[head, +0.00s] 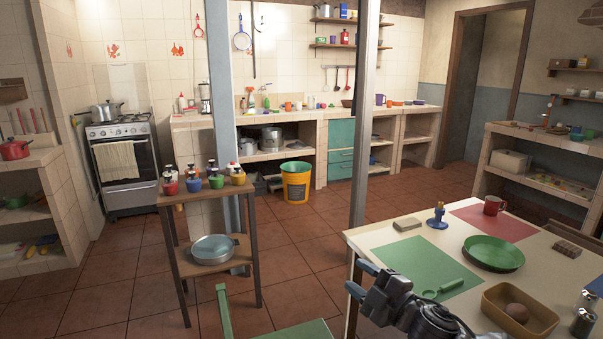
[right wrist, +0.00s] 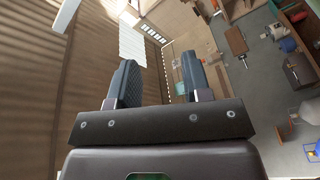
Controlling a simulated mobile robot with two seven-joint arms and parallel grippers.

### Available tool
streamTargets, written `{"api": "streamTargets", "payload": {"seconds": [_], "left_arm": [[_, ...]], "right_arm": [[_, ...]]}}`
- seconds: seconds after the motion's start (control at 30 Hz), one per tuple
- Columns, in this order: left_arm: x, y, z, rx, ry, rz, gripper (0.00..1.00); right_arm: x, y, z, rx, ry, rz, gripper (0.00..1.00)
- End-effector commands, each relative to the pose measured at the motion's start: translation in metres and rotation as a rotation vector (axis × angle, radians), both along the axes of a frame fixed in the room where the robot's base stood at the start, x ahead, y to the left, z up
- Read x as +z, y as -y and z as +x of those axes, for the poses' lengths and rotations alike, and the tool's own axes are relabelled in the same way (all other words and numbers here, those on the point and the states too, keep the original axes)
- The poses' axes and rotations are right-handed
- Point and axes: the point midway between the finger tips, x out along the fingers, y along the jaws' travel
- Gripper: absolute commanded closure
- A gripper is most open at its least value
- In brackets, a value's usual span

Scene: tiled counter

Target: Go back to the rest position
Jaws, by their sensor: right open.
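My right gripper (head: 361,279) is at the bottom of the head view, beside the left edge of the white table (head: 410,219). Its two dark fingers stand apart. In the right wrist view the open gripper (right wrist: 160,78) has nothing between its fingers. That view looks tilted, across the room and toward a ribbed wooden surface. My left gripper is not in view.
A small cart (head: 245,246) stands left. A green chair (head: 300,331) is at the front. Tiled floor between is clear.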

Motion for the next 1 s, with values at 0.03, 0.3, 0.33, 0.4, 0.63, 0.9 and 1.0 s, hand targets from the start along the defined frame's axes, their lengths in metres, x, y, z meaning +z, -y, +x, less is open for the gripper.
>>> {"api": "streamTargets", "payload": {"seconds": [0.03, 0.3, 0.33, 0.4, 0.63, 0.9, 1.0], "left_arm": [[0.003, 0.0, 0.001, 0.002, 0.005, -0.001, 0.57], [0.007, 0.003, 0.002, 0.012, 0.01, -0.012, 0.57], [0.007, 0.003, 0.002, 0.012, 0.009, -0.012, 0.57], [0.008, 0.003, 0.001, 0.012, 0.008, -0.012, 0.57], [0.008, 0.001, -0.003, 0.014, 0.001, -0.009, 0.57], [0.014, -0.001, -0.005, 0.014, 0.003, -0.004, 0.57], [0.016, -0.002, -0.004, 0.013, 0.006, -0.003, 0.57]], "right_arm": [[-0.009, 0.004, -0.01, -0.04, -0.047, 0.048, 0.55], [-0.063, 0.037, -0.061, -0.249, -0.311, 0.26, 0.55], [-0.07, 0.041, -0.068, -0.268, -0.339, 0.282, 0.55], [-0.085, 0.051, -0.085, -0.317, -0.409, 0.336, 0.55], [-0.131, 0.086, -0.147, -0.472, -0.61, 0.518, 0.55], [-0.183, 0.129, -0.237, -0.672, -0.765, 0.664, 0.55], [-0.205, 0.141, -0.273, -0.751, -0.818, 0.686, 0.55]]}}
